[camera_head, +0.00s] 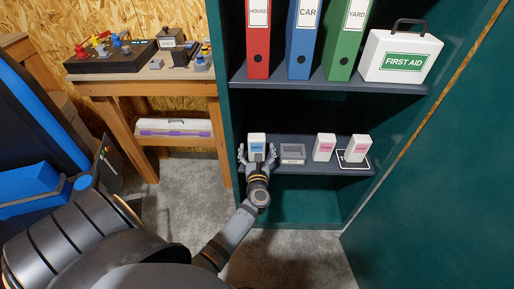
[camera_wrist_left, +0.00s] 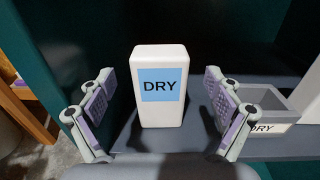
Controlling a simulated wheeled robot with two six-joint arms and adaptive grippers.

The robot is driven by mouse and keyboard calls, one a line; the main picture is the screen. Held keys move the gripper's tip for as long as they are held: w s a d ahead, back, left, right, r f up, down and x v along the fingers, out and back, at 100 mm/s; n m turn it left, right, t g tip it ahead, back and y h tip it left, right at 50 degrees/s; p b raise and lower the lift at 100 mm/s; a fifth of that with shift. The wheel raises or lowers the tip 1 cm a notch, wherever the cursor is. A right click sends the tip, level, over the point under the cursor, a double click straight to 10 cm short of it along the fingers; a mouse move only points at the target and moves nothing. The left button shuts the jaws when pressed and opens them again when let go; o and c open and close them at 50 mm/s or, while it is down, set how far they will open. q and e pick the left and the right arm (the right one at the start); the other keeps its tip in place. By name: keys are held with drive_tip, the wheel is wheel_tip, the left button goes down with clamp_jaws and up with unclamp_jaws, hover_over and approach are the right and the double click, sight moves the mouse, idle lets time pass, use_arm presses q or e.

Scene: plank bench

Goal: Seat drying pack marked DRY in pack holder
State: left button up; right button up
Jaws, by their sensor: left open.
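The drying pack marked DRY (camera_head: 257,140) is a white block with a blue label. It stands upright on the lower cabinet shelf at the left, and fills the middle of the left wrist view (camera_wrist_left: 158,110). My left gripper (camera_head: 257,158) is open in front of it, with one finger to each side and visible gaps between fingers and pack in the wrist view (camera_wrist_left: 160,112). The pack holder (camera_head: 292,160) is a grey open-topped tray just right of the pack. It also shows in the left wrist view (camera_wrist_left: 262,97), partly behind the right finger, and looks empty. My right gripper is not in view.
Two white packs with pink labels (camera_head: 324,147) (camera_head: 357,148) stand further right on the shelf, one by a white-outlined frame. The upper shelf (camera_head: 310,84) holds binders and a first aid case (camera_head: 400,55). Cabinet wall (camera_wrist_left: 75,40) is close on the left.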

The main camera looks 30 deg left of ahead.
use_arm(q)
drive_tip(key=x, duration=0.4)
drive_tip(key=shift+w+a, duration=0.2)
drive_tip(key=shift+w, duration=0.05)
drive_tip(key=shift+r, duration=0.1)
drive_tip(key=c, duration=1.4)
